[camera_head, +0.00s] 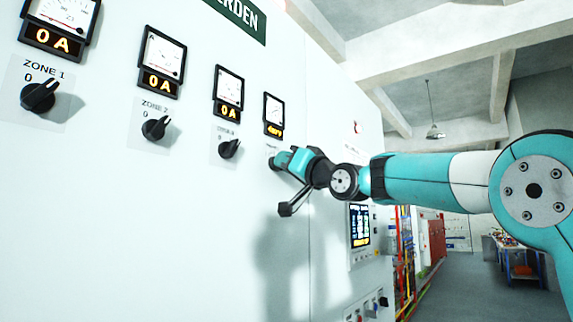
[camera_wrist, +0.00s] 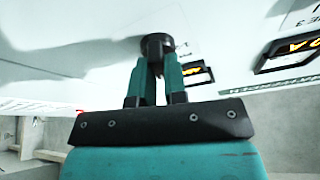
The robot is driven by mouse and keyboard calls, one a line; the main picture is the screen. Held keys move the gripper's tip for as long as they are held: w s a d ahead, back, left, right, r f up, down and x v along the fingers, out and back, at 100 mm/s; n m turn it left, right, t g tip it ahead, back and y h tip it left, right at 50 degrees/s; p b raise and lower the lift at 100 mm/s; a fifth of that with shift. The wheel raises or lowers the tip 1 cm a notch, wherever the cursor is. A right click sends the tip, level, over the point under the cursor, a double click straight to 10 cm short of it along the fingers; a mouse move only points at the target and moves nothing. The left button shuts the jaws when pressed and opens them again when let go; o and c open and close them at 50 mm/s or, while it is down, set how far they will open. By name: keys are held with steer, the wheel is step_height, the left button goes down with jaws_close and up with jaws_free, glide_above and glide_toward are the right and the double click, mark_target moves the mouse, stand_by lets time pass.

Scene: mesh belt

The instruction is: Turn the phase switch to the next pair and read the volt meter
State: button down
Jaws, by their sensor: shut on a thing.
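The phase switch (camera_head: 271,163) is a dark round knob on the white cabinet front, largely hidden by my gripper in the head view. The wrist view shows the knob (camera_wrist: 157,43) between my teal fingers. My gripper (camera_head: 280,160) is shut on it; the fingers also show in the wrist view (camera_wrist: 155,70). The volt meter (camera_head: 274,109) is the farthest dial, above the switch. Its orange display (camera_head: 274,131) is lit, but the digits are too small to read surely. The switch's pair marks are not legible.
Three other knobs, zone 1 (camera_head: 38,96), zone 2 (camera_head: 156,128) and a third (camera_head: 229,148), stick out to the left under meters showing 0 A. A lit touch panel (camera_head: 360,226) is below right. Open floor (camera_head: 455,285) lies at right.

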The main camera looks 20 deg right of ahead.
steer(key=m+h, duration=0.1)
steer(key=m, duration=0.2)
steer(key=m+h, duration=0.2)
steer(key=m, duration=0.2)
steer(key=shift+s+r+t+h, duration=0.1)
steer(key=shift+r+t+h, duration=0.1)
steer(key=shift+t+h, duration=0.1)
steer(key=shift+m, duration=0.3)
steer(key=c, duration=1.2)
jaws_free()
steer(key=shift+o, duration=0.2)
steer(key=shift+f, duration=0.15)
steer(key=b+v, duration=0.9)
steer(key=v, duration=0.8)
